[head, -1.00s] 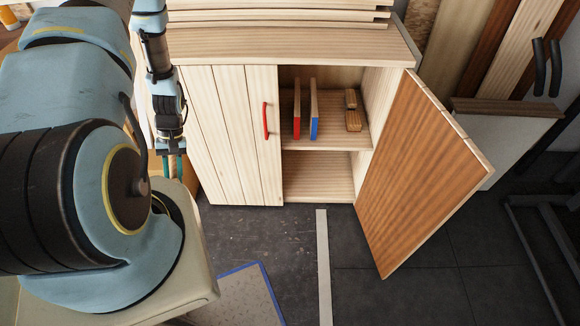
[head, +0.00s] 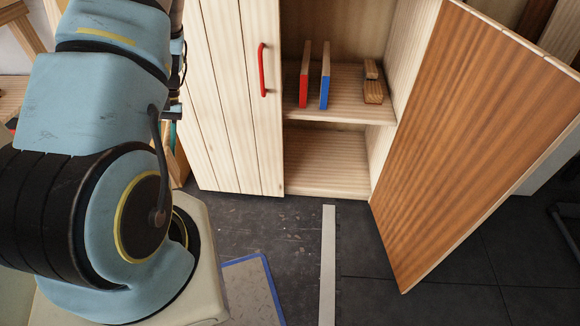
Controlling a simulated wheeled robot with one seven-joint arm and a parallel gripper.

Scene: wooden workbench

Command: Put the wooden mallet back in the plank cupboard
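The plank cupboard (head: 225,120) stands ahead in the head view. Its left door, with a red handle (head: 263,70), is shut. Its right door (head: 465,130) stands wide open, showing its brown face. The upper and lower compartments show on the right side, and the lower one (head: 325,158) looks empty where I can see it. My gripper (head: 174,112) is at the left beside the cupboard, mostly hidden behind my arm. A teal strip shows below it, and I cannot tell what it is. I cannot make out the wooden mallet for certain.
On the shelf stand a red-edged board (head: 304,76) and a blue-edged board (head: 325,76), with small wooden blocks (head: 373,90) to their right. The open door juts out over the floor at the right. A blue-edged mat (head: 250,290) and a pale floor strip (head: 328,260) lie in front.

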